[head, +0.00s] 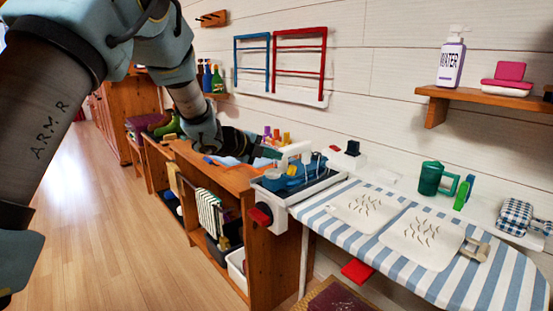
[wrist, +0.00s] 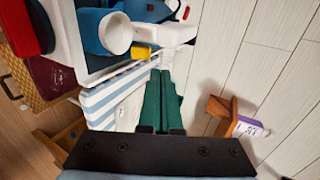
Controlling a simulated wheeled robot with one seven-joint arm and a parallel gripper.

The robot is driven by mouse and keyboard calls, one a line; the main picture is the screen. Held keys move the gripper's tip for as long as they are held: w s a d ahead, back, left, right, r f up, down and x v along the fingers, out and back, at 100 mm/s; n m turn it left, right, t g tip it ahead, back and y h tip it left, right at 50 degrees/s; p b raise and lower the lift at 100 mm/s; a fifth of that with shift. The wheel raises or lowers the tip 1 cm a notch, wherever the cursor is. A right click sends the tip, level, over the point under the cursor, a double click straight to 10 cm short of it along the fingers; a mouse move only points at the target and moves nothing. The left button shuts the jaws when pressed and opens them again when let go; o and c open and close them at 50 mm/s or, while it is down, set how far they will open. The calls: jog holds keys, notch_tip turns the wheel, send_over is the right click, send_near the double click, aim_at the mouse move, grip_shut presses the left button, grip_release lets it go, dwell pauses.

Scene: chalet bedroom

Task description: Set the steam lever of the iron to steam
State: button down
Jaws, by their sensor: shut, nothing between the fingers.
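The iron (head: 292,177), blue with a white handle, sits in a grey-white tray (head: 272,201) at the left end of the ironing board. It also shows at the top of the wrist view, with its blue body (wrist: 93,38), white parts (wrist: 165,34) and a small yellow part (wrist: 141,53). I cannot tell for sure whether this yellow part is the steam lever, nor its setting. My gripper (wrist: 163,72) has its two green fingers together and empty, with the tips near the yellow part in the picture. In the head view my gripper (head: 272,152) is beside the iron's handle, partly hard to make out.
The striped ironing board (head: 490,282) extends right, with two pale plates (head: 421,238). A green mug (head: 430,178) stands behind it. The wall and wooden shelf (head: 485,97) bound the back; open floor (head: 105,220) is at left.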

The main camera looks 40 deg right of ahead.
jog(key=b+v, duration=0.1)
jog(key=v, duration=0.7)
jog(key=shift+a+b, duration=0.3)
jog(key=shift+b, duration=0.1)
jog(key=w+a+n+t+y, duration=0.2)
jog(key=w+a+n+t, duration=0.4)
jog(key=w+a+n, duration=0.45)
jog(key=w+a+f+n+t+y, duration=0.1)
jog(key=w+a+f+n+y, duration=0.2)
jog(key=a, duration=0.7)
jog(key=w+a+n+t+y, duration=0.1)
jog(key=w+a+n+y, duration=0.15)
jog(key=a+n, duration=0.5)
jog(key=s+a+f+n+g+y, duration=0.2)
jog(key=s+a+n, duration=0.5)
jog(key=a, duration=0.5)
jog(key=s+a+f+n+g+y, duration=0.3)
jog(key=s+a+f+n, duration=0.2)
jog(key=s+a, duration=0.6)
jog(key=a+n, duration=0.1)
jog(key=n, duration=0.1)
jog(key=shift+s+n+g+p, duration=0.15)
jog(key=shift+n+g+p, duration=0.15)
jog(key=shift+g+p, duration=0.1)
jog(key=shift+f, duration=0.15)
